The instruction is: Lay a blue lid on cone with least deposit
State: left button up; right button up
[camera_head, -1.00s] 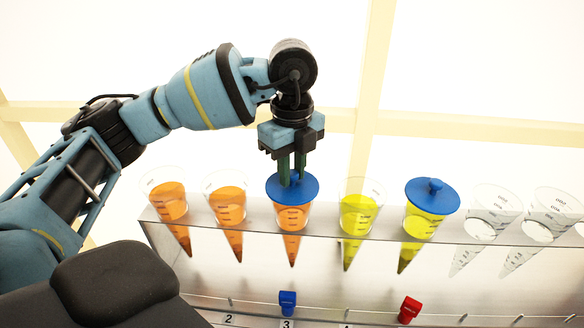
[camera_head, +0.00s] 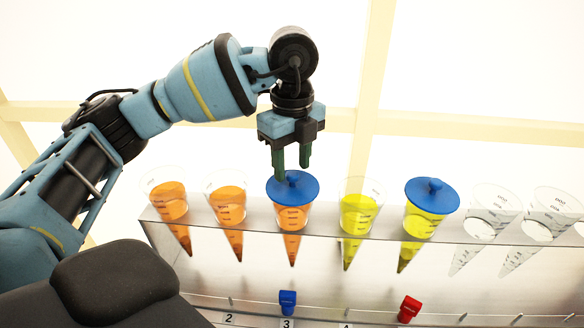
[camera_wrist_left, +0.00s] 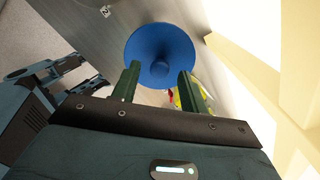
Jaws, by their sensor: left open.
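A blue lid (camera_head: 292,186) lies on the third cone from the left, which holds orange juice (camera_head: 291,218) in the shelf. My left gripper (camera_head: 292,172) is open just above this lid, its fingers apart on either side of the knob. In the left wrist view the same blue lid (camera_wrist_left: 160,55) shows just beyond the open fingertips. A second blue lid (camera_head: 432,194) lies on a yellow cone (camera_head: 422,224) to the right. How much deposit each cone holds is hard to tell. My right gripper is not in view.
Two open orange cones (camera_head: 168,205) (camera_head: 228,210) stand to the left. An open yellow cone (camera_head: 358,218) stands between the lidded ones, and clear cones (camera_head: 487,222) stand at right. A blue clip (camera_head: 287,298) and a red clip (camera_head: 409,306) sit on the lower rail with numbers.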

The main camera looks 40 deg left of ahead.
aim_at(293, 173)
pick_arm(q)
notch_tip(293, 173, up, 10)
jog(key=p, duration=0.1)
jog(key=shift+p, duration=0.4)
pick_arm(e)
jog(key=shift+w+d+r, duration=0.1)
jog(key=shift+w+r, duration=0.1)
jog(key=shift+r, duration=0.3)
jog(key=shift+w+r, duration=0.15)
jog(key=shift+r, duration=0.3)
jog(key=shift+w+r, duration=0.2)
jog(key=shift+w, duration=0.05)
